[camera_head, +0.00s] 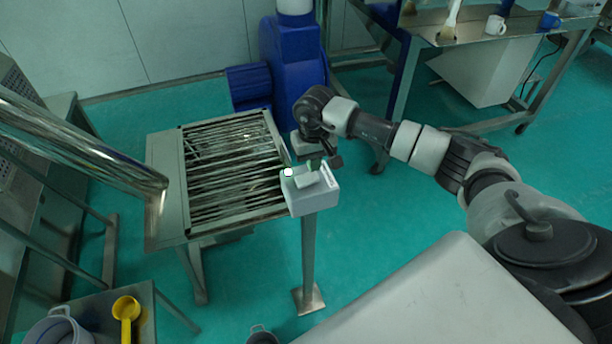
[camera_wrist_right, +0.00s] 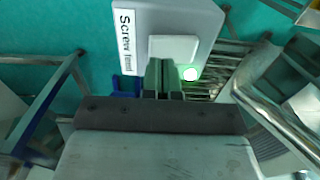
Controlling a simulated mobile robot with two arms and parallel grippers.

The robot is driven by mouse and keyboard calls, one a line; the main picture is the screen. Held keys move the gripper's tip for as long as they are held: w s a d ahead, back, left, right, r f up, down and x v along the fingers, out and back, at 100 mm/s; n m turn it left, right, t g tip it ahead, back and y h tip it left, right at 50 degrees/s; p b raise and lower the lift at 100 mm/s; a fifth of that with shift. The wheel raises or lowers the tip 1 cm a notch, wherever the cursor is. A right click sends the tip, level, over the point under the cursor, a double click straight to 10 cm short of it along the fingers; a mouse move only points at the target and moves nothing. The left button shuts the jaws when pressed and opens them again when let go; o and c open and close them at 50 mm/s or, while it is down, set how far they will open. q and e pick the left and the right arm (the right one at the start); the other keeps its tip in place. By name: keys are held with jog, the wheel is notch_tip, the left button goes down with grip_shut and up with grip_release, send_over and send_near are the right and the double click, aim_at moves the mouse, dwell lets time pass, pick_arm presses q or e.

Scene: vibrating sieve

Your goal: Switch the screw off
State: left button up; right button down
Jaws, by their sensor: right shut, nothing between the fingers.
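The grey control box (camera_head: 313,201) is at the front right corner of the slatted metal screen. In the right wrist view the box (camera_wrist_right: 205,18) carries a white label (camera_wrist_right: 126,42) whose first word reads "Screw", and a pale rectangular switch (camera_wrist_right: 173,47). A round lamp (camera_wrist_right: 190,74) glows with green around it; the lamp also shows in the head view (camera_head: 288,172). My right gripper (camera_head: 314,164) is shut and empty over the box. In the wrist view its fingertips (camera_wrist_right: 163,62) overlap the switch's lower edge; I cannot tell whether they touch it. My left gripper is not in view.
The slatted screen (camera_head: 165,200) lies left of the box, with a shiny metal tube (camera_head: 85,140) slanting in front. A blue machine (camera_head: 293,60) stands behind. A yellow scoop (camera_head: 126,310) is at the lower left.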

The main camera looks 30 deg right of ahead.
jog(key=shift+f+b, duration=1.4)
jog(key=shift+b, duration=0.05)
dwell(0.9)
jog(key=shift+r, duration=0.1)
jog(key=shift+r+p, duration=0.45)
jog(key=shift+r, duration=0.25)
jog(key=shift+r+p, duration=1.15)
jog(key=shift+r, duration=1.6)
